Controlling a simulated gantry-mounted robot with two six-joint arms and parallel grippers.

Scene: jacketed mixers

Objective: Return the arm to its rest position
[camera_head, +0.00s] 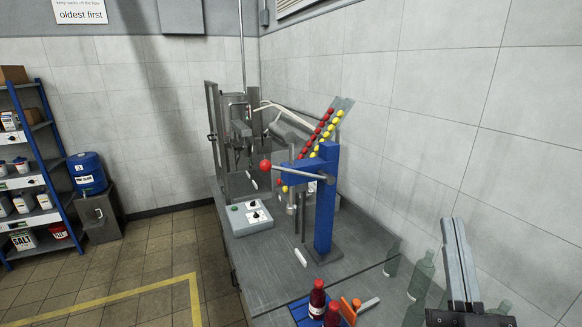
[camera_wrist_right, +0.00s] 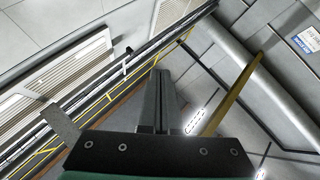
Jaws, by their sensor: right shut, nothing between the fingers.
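My right gripper (camera_head: 453,222) shows at the lower right of the head view, its long grey fingers pointing up. The fingers are together with nothing between them. In the right wrist view the closed fingers (camera_wrist_right: 158,73) stand upright in the middle, with walls, ceiling and rails behind them. The gripper is in the air, in front of the right wall and apart from the blue stand (camera_head: 327,205). My left gripper does not show.
A grey bench (camera_head: 270,280) runs along the right wall. It holds the blue stand with a red-knobbed lever (camera_head: 266,166), a control box (camera_head: 246,218), red-capped bottles (camera_head: 318,300) and clear bottles (camera_head: 421,275) near my right gripper. The floor (camera_head: 130,270) at left is open.

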